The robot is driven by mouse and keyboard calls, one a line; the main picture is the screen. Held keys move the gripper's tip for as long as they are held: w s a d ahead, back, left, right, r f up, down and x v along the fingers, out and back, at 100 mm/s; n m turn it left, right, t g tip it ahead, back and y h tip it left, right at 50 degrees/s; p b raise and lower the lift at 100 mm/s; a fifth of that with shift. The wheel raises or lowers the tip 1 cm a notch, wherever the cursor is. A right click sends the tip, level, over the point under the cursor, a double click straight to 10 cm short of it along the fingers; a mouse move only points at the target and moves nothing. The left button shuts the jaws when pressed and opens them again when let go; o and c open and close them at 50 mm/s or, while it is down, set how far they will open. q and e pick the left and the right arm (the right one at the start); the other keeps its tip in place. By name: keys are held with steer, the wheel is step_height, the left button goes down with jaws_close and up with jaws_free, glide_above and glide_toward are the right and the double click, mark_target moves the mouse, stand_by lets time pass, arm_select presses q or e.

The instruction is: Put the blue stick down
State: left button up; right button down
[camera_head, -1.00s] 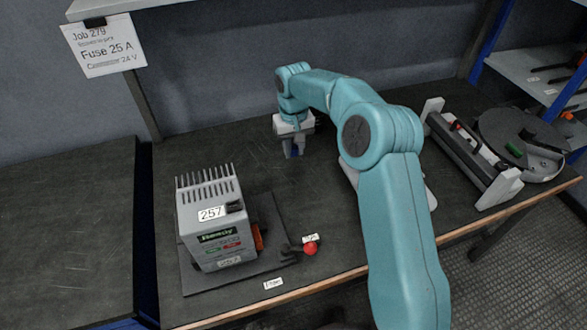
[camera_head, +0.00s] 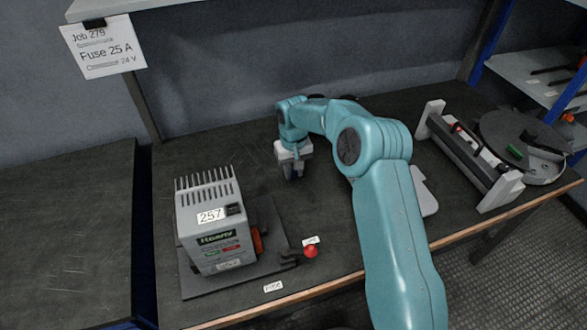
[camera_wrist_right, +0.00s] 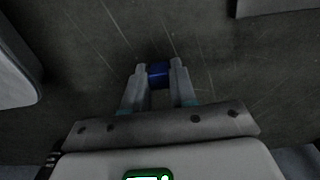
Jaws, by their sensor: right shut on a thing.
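My right gripper (camera_head: 294,172) points down over the middle of the dark bench, right of the grey box labelled 257. The blue stick (camera_wrist_right: 159,74) shows between its two fingertips in the right wrist view, and the fingers touch it on both sides. In the head view only a small dark blue bit shows at the fingertips. Whether the stick's lower end touches the bench cannot be told. My left gripper is not in view.
The grey box 257 (camera_head: 211,222) stands on a dark plate at the left, with a red knob (camera_head: 310,251) near the front edge. A grey fixture with white ends (camera_head: 468,160) and a round grey plate (camera_head: 508,133) are at the right. The bench around my gripper is clear.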

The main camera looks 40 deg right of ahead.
mark_target(293, 171)
steer(key=shift+f, duration=0.35)
steer(key=c, duration=0.9)
jaws_free()
steer(key=shift+r, duration=0.35)
step_height(293, 171, up, 13)
steer(key=shift+f+p, duration=0.2)
steer(key=shift+p, duration=0.4)
